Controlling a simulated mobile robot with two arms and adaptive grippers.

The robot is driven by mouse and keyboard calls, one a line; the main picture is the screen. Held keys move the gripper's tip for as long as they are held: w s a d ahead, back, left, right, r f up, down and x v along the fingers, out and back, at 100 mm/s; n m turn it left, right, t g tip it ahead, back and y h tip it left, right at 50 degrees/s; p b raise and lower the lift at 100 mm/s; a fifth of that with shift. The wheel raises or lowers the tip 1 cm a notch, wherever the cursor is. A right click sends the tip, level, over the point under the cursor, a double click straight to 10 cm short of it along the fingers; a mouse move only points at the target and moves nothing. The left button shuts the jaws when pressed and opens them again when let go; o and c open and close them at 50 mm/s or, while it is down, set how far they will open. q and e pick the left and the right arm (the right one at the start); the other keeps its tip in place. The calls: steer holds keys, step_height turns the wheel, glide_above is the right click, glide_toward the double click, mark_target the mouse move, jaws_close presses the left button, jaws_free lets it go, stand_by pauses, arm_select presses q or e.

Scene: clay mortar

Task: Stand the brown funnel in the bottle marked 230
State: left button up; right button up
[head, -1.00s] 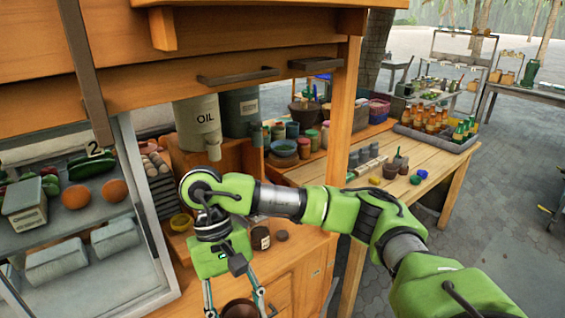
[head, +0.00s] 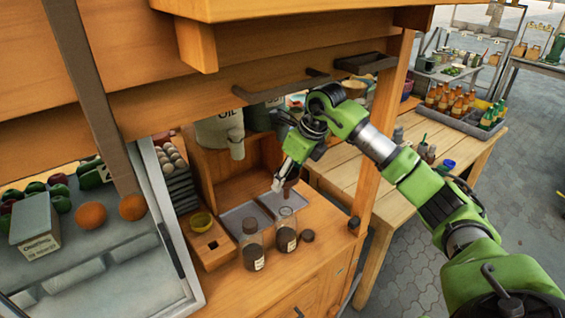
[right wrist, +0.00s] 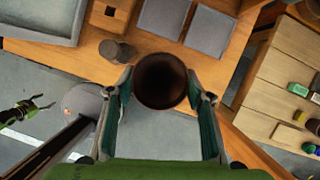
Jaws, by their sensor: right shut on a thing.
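The brown funnel (right wrist: 160,80) is between the fingers of my right gripper, which is shut on it; in the head view the funnel (head: 292,172) is partly hidden. My right gripper (head: 283,182) is above the counter, behind and above two clear bottles with dark contents. One bottle (head: 251,248) stands left and nearer, the other bottle (head: 286,232) to its right. Their labels are too small to read. The right wrist view shows one bottle (right wrist: 116,51) left of the funnel. A green and black part, likely my left gripper (right wrist: 28,112), is at that view's left edge; its jaws are unclear.
Two grey trays (head: 240,217) lie behind the bottles on the wooden counter (head: 325,222). The OIL container (head: 217,132) and overhanging shelf (head: 260,85) stand close behind.

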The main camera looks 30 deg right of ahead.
mark_target(287, 191)
steer(key=shift+w+d+r+m, duration=0.2)
steer(key=shift+d+r+m, duration=0.2)
steer(key=shift+r, duration=0.35)
steer(key=shift+w+a+f+b, duration=0.1)
steer(key=shift+a+f+b, duration=0.05)
steer(key=shift+f+b, duration=0.5)
steer(key=shift+w+a+f+b, duration=0.1)
steer(key=shift+f+b, duration=0.3)
steer(key=shift+f, duration=0.35)
steer(key=shift+f+b, duration=0.4)
steer(key=shift+f, duration=0.35)
steer(key=shift+s, duration=0.1)
steer(key=shift+f, duration=0.35)
steer(key=shift+f+b, duration=0.8)
steer(key=shift+f, duration=0.3)
steer(key=shift+f+b, duration=0.35)
steer(key=shift+b, duration=0.1)
